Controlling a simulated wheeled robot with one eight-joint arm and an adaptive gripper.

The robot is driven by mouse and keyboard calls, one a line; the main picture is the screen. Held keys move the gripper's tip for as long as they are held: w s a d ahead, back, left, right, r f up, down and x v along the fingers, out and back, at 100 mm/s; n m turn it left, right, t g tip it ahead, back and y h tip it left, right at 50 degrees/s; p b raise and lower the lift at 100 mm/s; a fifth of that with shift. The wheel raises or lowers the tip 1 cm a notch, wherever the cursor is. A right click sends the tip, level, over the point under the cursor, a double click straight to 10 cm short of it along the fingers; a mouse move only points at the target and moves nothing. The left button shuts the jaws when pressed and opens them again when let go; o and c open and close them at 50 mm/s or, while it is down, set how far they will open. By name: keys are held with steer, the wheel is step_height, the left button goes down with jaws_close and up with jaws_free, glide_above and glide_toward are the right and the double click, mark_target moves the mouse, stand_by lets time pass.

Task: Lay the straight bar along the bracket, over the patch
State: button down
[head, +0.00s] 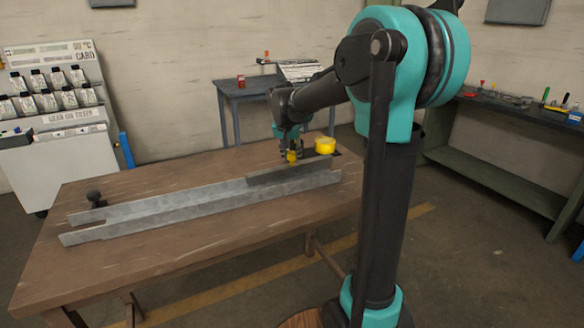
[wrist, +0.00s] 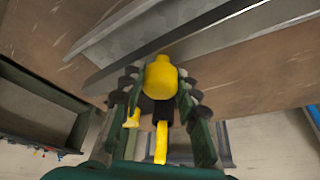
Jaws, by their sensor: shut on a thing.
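A long grey metal bracket (head: 190,205) lies across the wooden table, with two raised parallel edges. A darker grey patch (head: 285,175) shows near its right end. I cannot clearly pick out a separate straight bar; a thin dark edge runs along the metal in the wrist view (wrist: 125,68). My gripper (head: 291,153) is above the far side of the bracket, near the patch. In the wrist view its fingers (wrist: 160,90) are closed around a yellow and black piece (wrist: 159,76). Whether that piece touches the bracket cannot be told.
A yellow round object (head: 325,145) stands just right of my gripper at the table's far edge. A black knob (head: 94,197) stands by the bracket's left end. The front of the wooden table (head: 150,260) is clear. A blue-grey table (head: 235,92) and a workbench (head: 500,117) stand behind.

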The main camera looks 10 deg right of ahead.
mark_target(292, 166)
steer(key=shift+f, duration=2.2)
steer(key=c, duration=1.1)
jaws_free()
steer(key=shift+f, duration=0.1)
steer(key=v, duration=1.2)
